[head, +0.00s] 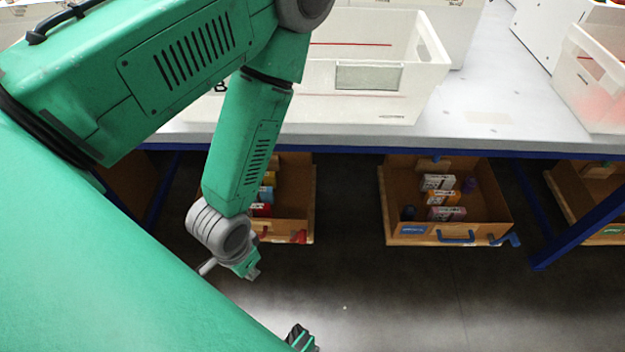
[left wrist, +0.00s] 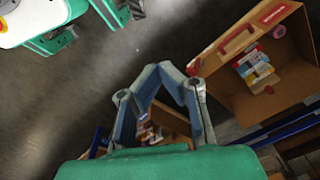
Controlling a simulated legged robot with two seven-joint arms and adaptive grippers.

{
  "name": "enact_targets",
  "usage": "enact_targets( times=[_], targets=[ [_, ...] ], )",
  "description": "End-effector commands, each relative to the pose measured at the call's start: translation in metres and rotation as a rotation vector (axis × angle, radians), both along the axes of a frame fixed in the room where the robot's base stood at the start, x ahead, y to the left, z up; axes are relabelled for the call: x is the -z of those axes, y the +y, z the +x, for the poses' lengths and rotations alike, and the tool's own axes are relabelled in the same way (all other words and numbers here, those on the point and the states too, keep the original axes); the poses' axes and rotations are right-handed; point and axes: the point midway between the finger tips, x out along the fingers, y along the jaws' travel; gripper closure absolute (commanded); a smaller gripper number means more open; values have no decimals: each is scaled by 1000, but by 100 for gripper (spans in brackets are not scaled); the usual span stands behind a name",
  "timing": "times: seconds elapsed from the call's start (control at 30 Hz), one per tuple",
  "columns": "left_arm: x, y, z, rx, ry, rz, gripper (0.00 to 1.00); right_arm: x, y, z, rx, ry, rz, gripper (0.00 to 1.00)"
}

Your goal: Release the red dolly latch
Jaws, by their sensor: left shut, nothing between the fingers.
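The red dolly, an open brown box (head: 308,190), stands on the floor under the table, partly hidden by my left arm. Its red latch (head: 298,237) is at its front right corner; it also shows in the left wrist view (left wrist: 193,66), close behind a finger of my left gripper. A red handle (left wrist: 238,38) and red label (left wrist: 272,12) are on its front. My left gripper (head: 250,270) is shut and empty, in front of and below the dolly front; contact with the latch cannot be told. What seems my right gripper (head: 301,339) shows only in part at the bottom edge.
A blue-marked dolly (head: 400,205) with a blue handle and latch stands right of the red one. Another dolly (head: 572,190) is at the far right, behind a blue table leg (head: 575,235). White bins (head: 425,90) sit on the table. The floor in front is clear.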

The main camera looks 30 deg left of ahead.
Motion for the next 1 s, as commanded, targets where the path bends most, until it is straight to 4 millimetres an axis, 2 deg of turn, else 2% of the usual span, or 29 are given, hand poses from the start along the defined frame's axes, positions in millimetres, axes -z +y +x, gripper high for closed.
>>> enact_targets(
  times=[0.17,0.3,0.4,0.5,0.6,0.73,0.9,1.0],
  targets=[
    [72,23,46,115,10,74,100,27,1,0,-1,0,1,60],
    [151,44,110,279,45,143,100,58,1,0,-2,0,1,60],
    [199,52,159,408,72,161,100,79,1,0,-2,0,1,60],
    [238,51,207,542,87,147,100,100,2,0,-1,0,1,60],
    [264,44,245,666,89,113,100,114,1,0,-1,0,1,60],
    [283,31,280,795,78,68,100,128,2,0,-1,0,1,60],
    [293,16,306,911,59,22,100,137,2,0,-1,0,1,60],
    [294,11,312,943,54,10,100,139,2,0,-1,-1,1,60]
  ],
)
